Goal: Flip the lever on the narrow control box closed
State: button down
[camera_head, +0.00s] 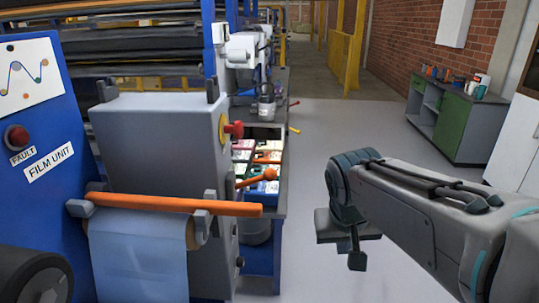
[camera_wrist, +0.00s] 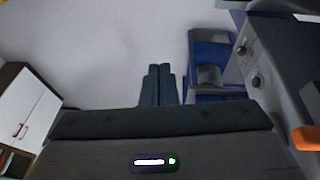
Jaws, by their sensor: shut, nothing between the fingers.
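The narrow grey control box (camera_head: 160,150) stands left of centre in the head view. A lever with an orange ball tip (camera_head: 268,175) sticks out from its right face, tilted slightly up. A red knob on a yellow plate (camera_head: 233,129) sits above it. My gripper (camera_head: 357,260) is to the right of the box, over the open floor and clear of the lever, with its fingers pointing down. In the wrist view the fingers (camera_wrist: 157,86) are together and empty. I cannot make out the lever in the wrist view.
An orange bar (camera_head: 175,203) crosses the front above hanging blue film (camera_head: 140,260). A blue panel (camera_head: 55,150) stands at left. Behind the box is a bench with colourful bins (camera_head: 262,158). A green cabinet (camera_head: 453,125) is at back right. The middle floor is clear.

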jog(key=w+a+r+t+p, duration=0.1)
jog(key=w+a+r+t, duration=0.1)
jog(key=w+a+r, duration=0.8)
jog(key=t+h+p, duration=0.1)
send_near(265, 173)
notch_tip(265, 173, up, 4)
jog(key=shift+s+f, duration=0.1)
jog(key=p+x, duration=0.1)
jog(key=x, duration=0.9)
jog(key=shift+d+p, duration=0.1)
jog(key=shift+p, duration=0.2)
